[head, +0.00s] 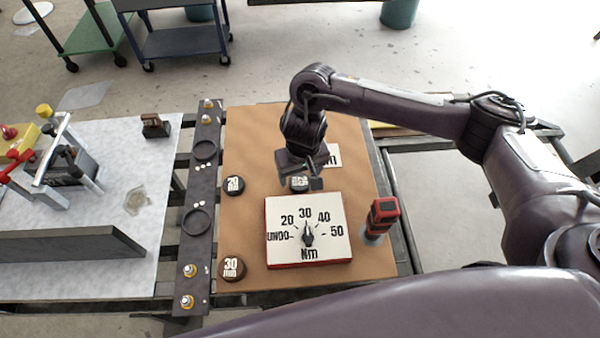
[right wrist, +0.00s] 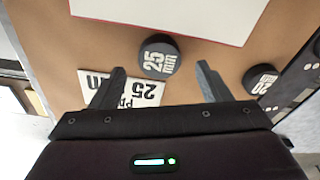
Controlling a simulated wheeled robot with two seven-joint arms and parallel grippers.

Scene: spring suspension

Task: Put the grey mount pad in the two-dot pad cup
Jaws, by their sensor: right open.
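The grey mount pad (head: 299,183), a dark grey disc marked 25 mm, lies on the brown board below my right gripper (head: 300,178). In the right wrist view the same pad (right wrist: 160,56) sits just beyond and between the open fingertips (right wrist: 160,70), with no finger clearly touching it. Two ring-shaped pad cups, an upper one (head: 205,150) and a lower one (head: 196,222), sit on the dark rail left of the board. Both look empty. Small pale dots mark the rail near them, too small to count surely. My left gripper is not in view.
A black 20 mm pad (head: 234,185) and a brown 30 mm pad (head: 232,267) lie along the board's left side. A white torque dial (head: 280,215) and a red-black tool (head: 382,215) stand near the gripper. A white card (right wrist: 140,92) lies under one finger.

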